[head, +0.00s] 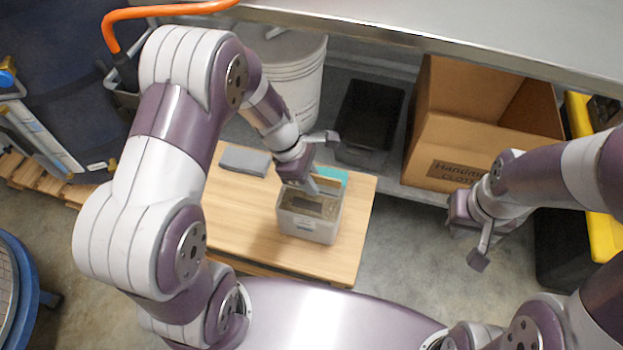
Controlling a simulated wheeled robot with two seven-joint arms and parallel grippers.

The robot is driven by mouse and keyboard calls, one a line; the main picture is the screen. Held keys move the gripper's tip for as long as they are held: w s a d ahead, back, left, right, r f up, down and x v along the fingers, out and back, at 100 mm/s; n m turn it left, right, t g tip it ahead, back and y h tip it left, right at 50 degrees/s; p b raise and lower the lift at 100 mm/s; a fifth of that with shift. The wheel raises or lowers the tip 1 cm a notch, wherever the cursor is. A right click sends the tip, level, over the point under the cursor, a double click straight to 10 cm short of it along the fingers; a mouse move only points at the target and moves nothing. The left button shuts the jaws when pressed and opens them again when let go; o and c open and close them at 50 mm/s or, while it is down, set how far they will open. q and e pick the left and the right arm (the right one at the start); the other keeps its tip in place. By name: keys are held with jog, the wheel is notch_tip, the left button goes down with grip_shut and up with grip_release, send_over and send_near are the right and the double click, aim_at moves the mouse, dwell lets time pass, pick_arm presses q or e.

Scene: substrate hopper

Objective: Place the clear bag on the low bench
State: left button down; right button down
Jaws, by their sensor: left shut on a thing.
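The low bench (232,232) is a light wooden top near the floor in the middle of the head view. A grey, partly see-through, box-shaped thing with a brown patch on top, which looks like the clear bag (309,227), is over its right part. I cannot tell whether it rests on the wood or hangs just above it. My left gripper (313,186) reaches down to its top edge and is shut on it; the fingertips are partly hidden.
A grey block (245,160) and a teal thing (331,175) are on the bench's far side. Behind stand a white bucket (300,75), a black bin (368,115) and a cardboard box (455,140) under a metal table (450,25). The bench's left front is bare.

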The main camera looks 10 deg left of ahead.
pick_arm(q)
jog(key=shift+w+f, duration=0.1)
jog(key=shift+f, duration=0.7)
pick_arm(e)
jog(key=shift+f, duration=0.4)
pick_arm(q)
jog(key=shift+f, duration=0.1)
jog(key=c, duration=1.1)
grip_release()
jog(key=p+v, duration=0.2)
jog(key=v, duration=0.4)
jog(key=p+v, duration=0.2)
jog(key=v, duration=0.3)
jog(key=shift+a+r, duration=0.15)
jog(key=shift+r, duration=0.25)
jog(key=s+a+r+m+t+y, duration=0.1)
jog(key=s+a+r+m+y, duration=0.2)
jog(key=s+m, duration=0.6)
jog(key=r+m+y, duration=0.1)
jog(key=m, duration=0.8)
jog(key=shift+s+t, duration=0.2)
jog(key=shift+t, duration=0.2)
pick_arm(e)
notch_tip(320, 180, up, 4)
jog(key=shift+r, duration=0.15)
